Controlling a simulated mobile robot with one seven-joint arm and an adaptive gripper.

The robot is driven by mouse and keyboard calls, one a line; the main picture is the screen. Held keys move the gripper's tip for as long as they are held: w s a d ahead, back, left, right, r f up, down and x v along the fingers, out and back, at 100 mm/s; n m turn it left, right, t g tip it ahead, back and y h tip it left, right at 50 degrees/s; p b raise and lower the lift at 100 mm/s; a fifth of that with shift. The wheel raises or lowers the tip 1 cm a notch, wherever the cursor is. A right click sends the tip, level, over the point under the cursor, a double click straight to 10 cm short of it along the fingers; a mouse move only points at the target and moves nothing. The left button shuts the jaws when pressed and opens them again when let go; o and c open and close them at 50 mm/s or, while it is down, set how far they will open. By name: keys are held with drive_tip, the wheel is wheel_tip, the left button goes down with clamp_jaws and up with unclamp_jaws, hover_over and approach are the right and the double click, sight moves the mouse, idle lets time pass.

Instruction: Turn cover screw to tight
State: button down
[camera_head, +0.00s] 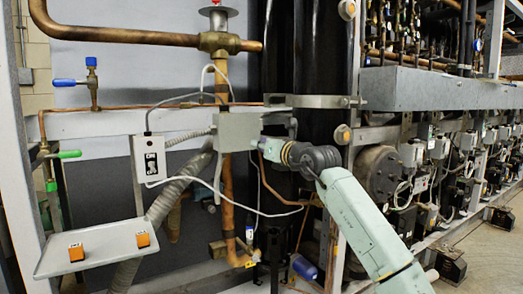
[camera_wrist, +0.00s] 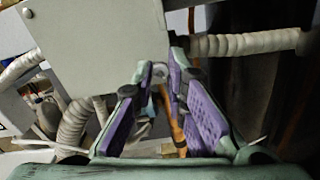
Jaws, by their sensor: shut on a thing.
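The grey junction box (camera_head: 238,132) is fixed on the pipework in the middle of the head view. Its flat cover (camera_wrist: 95,40) fills the upper left of the wrist view. The cover screw (camera_wrist: 160,70) is a small grey part at the cover's lower right corner. My gripper (camera_wrist: 161,82) has its purple-padded fingers closed on the screw at the fingertips. In the head view my gripper (camera_head: 259,143) is at the right side of the box, its tips hard to make out. The screw's marking and turn angle cannot be seen.
Ribbed conduit (camera_wrist: 245,44), copper pipes and thin cables crowd the gripper. A dark cylinder (camera_head: 312,60) stands behind it.

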drive_tip(key=shift+m+b, duration=0.65)
drive_tip(key=shift+m, duration=1.35)
drive_tip(key=c, duration=1.6)
unclamp_jaws()
drive_tip(key=v, duration=1.2)
